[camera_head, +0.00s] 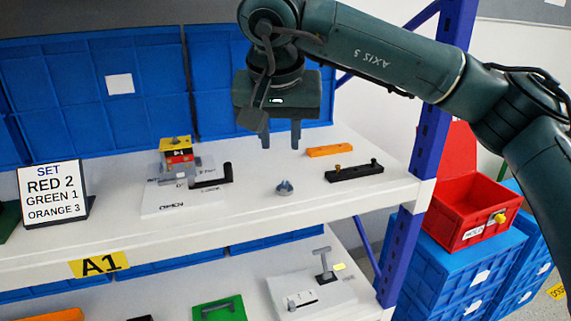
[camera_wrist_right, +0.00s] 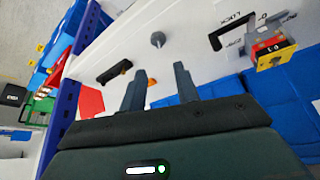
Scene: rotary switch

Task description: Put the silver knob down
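The silver knob (camera_head: 284,187) sits on the white shelf (camera_head: 330,203), right of the white plate with the black handle. It also shows in the right wrist view (camera_wrist_right: 158,40), apart from my fingers. My right gripper (camera_head: 281,146) is above and behind the knob in the head view. Its two fingers point down, spread apart, with nothing between them. The right wrist view shows the same open fingers (camera_wrist_right: 162,84). My left gripper is not in view.
A black bar with knobs (camera_head: 354,171) and an orange bar (camera_head: 330,150) lie to the right. A red and yellow switch block (camera_head: 177,150) and black handle (camera_head: 212,178) stand left. A sign (camera_head: 50,195) stands far left. A blue post (camera_head: 425,130) bounds the shelf.

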